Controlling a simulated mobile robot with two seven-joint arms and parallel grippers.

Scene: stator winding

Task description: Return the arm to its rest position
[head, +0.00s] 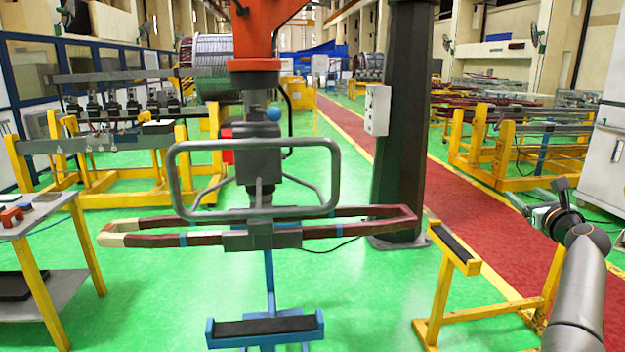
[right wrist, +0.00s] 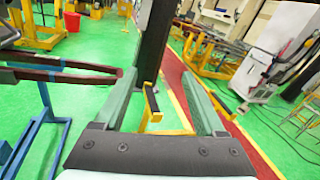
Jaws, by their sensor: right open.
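My right arm comes in at the right edge of the head view, with its gripper (head: 541,215) held out over the floor near the red walkway. In the right wrist view the gripper's two green-grey fingers (right wrist: 161,77) stand wide apart, with no object held between them. My left arm and gripper are not in the head view. The coil's tip also shows at the left of the right wrist view (right wrist: 75,66).
A yellow stand with a black pad (head: 455,246) is between the coil and my right gripper. A dark column (head: 398,120) rises behind. A blue stand (head: 265,328) is below the coil. A work table (head: 38,216) is at left. Green floor is clear between them.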

